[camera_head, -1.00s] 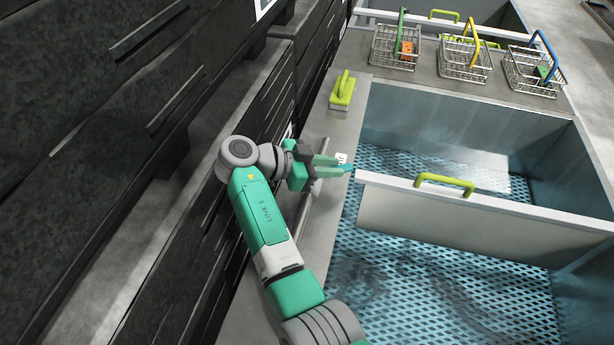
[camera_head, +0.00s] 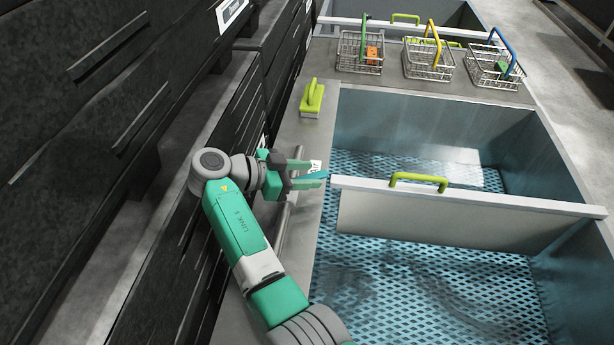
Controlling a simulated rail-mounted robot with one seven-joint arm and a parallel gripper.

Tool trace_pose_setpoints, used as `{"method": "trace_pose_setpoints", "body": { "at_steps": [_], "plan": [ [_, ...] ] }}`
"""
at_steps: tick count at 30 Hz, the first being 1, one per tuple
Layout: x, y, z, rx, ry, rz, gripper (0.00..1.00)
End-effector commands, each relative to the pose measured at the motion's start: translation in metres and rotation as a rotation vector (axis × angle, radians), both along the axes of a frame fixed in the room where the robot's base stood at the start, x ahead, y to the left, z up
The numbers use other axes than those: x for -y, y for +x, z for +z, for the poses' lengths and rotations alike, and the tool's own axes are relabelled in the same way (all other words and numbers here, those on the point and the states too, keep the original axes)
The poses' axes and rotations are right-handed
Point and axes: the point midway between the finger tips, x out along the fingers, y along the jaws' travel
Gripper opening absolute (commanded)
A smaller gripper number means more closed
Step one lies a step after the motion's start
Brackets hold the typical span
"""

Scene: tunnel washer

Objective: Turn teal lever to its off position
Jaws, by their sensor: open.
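The teal lever (camera_head: 317,174) is a small bright teal bar on the grey ledge beside the basin, at the left end of the white divider. A small white label (camera_head: 315,164) is just behind it. My gripper (camera_head: 312,173) is open, its fingers pointing right. The fingertips are at the lever, one on the far side and one on the near side of it. I cannot tell whether either finger touches it. The lever's base and part of its length are hidden by the fingers.
The divider has a lime handle (camera_head: 418,181) close to the right of my gripper. A lime brush (camera_head: 312,98) stands on the ledge behind. Wire baskets (camera_head: 428,62) stand at the back. Dark cabinets (camera_head: 90,110) fill the left side. The basin's space is open.

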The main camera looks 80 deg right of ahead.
Motion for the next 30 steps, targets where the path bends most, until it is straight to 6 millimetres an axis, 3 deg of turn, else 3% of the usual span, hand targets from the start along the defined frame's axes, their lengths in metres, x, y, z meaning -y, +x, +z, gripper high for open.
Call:
{"method": "trace_pose_setpoints", "body": {
  "at_steps": [6, 8, 21, 30],
  "plan": [
    [0.000, 0.000, 0.047, 0.003, -0.004, -0.001, 0.42],
    [-0.016, -0.010, 0.041, -0.002, -0.001, 0.000, 0.42],
    [-0.114, -0.074, 0.050, -0.001, -0.001, 0.001, 0.42],
    [-0.135, -0.087, 0.050, 0.001, -0.001, 0.000, 0.42]
  ]
}}
